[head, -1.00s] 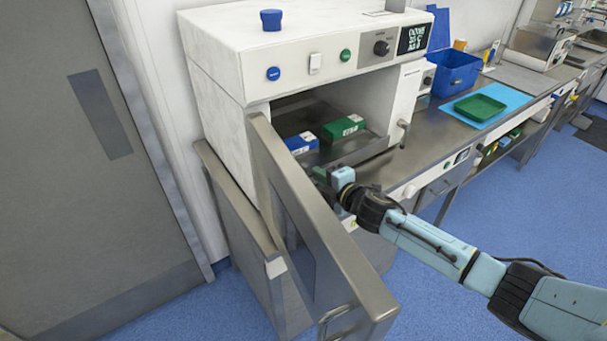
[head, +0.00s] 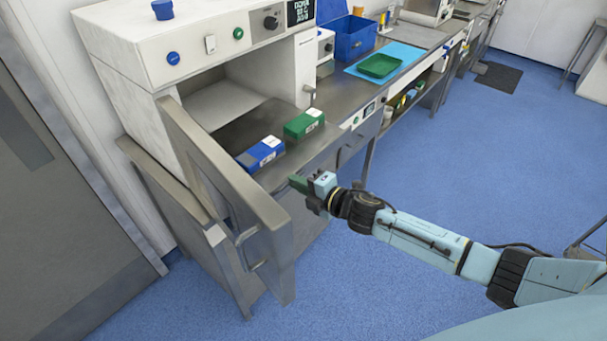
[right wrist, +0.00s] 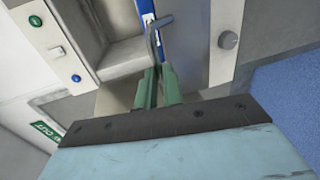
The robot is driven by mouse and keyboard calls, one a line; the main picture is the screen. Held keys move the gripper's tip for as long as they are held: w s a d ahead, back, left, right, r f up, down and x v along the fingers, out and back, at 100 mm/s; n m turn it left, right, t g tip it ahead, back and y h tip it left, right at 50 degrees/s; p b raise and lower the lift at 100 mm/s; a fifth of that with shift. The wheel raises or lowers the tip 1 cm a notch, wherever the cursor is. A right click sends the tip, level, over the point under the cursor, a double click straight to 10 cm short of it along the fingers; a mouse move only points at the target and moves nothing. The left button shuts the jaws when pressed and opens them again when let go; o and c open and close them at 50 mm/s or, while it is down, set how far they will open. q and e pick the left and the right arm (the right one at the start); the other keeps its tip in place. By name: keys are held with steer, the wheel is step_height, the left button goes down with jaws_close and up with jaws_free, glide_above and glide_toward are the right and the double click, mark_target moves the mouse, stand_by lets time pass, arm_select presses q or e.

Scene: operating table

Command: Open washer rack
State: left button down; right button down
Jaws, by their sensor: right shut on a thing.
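The washer (head: 130,45) stands on the left with its front door (head: 225,175) swung open. The washer rack (head: 262,122), a dark grey metal shelf, sticks out of the chamber. A blue box (head: 260,153) and a green box (head: 304,124) lie on its front part. My right gripper (head: 298,184) is at the rack's front edge, shut on what looks like its handle; its fingers cover the grip in the head view. In the right wrist view its green fingers (right wrist: 158,75) close around a thin grey bar (right wrist: 156,35). My left gripper is not in view.
The open door stands close left of the rack. A counter to the right holds a blue bin (head: 350,37) and a green tray (head: 380,65) on a light blue mat. Blue floor (head: 450,180) is clear in front and to the right.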

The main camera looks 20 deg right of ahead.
steer(key=shift+s+d, duration=0.25)
steer(key=shift+s, duration=0.2)
steer(key=c, duration=1.5)
jaws_free()
steer(key=shift+b+v, duration=0.65)
steer(key=shift+v, duration=6.1)
steer(key=shift+f, duration=0.1)
